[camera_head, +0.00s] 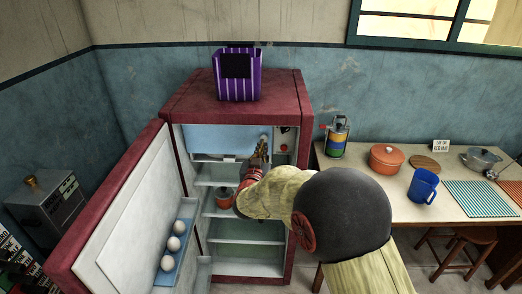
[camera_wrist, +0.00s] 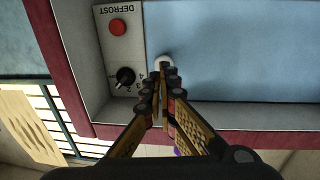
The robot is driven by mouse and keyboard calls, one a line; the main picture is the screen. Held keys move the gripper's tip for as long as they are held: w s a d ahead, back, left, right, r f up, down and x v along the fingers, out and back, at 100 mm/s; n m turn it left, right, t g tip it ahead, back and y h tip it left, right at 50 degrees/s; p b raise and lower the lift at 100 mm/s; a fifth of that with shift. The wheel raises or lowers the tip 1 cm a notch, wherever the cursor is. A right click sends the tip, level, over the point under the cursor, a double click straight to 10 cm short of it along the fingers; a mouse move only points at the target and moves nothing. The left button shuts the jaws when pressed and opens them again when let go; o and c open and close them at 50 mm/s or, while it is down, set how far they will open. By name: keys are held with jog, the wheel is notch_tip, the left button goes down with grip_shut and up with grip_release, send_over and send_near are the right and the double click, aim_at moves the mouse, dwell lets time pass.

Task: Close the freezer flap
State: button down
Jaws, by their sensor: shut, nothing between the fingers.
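The freezer flap (camera_head: 215,138) is a light blue panel at the top inside the open fridge (camera_head: 240,104). It looks upright across the compartment; I cannot tell if it is fully flush. It also fills the upper right of the wrist view (camera_wrist: 245,55). A small white knob (camera_wrist: 162,61) sits at the flap's edge beside the control panel. My gripper (camera_head: 261,150) is shut and empty, its fingertips right at the knob in the wrist view (camera_wrist: 165,76). I cannot tell whether they touch it. My arm hides part of the fridge's right side.
The fridge door (camera_head: 125,215) stands wide open at left, with several eggs in its rack. A red pot (camera_head: 224,197) is on a shelf below the flap. The defrost panel (camera_wrist: 121,50) is beside the flap. A counter (camera_head: 400,205) with kitchenware stands at right.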

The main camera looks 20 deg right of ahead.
jog(key=s+d+p+v, duration=0.1)
jog(key=p+v, duration=0.2)
jog(key=v, duration=0.7)
jog(key=s+a+f+n+g+y, duration=0.15)
jog(key=a+f+g+y, duration=0.4)
jog(key=f, duration=0.55)
jog(key=s+a+f+n+g+y, duration=0.2)
jog(key=s+a+f+n+y, duration=0.15)
jog(key=s+a, duration=0.4)
jog(key=s+d+r+g, duration=0.2)
jog(key=s+r+g, duration=0.15)
jog(key=s, duration=0.65)
jog(key=s+d+r+g, duration=0.2)
jog(key=s+d+r, duration=0.15)
jog(key=s, duration=0.55)
jog(key=s+d+r+t, duration=0.1)
jog(key=s+d+r, duration=0.2)
jog(key=s+r, duration=0.1)
jog(key=s+d+r+t+h, duration=0.1)
jog(key=s+d+r, duration=0.3)
jog(key=r, duration=0.3)
jog(key=shift+d, duration=0.15)
jog(key=c, duration=2.5)
grip_release()
jog(key=shift+r, duration=0.15)
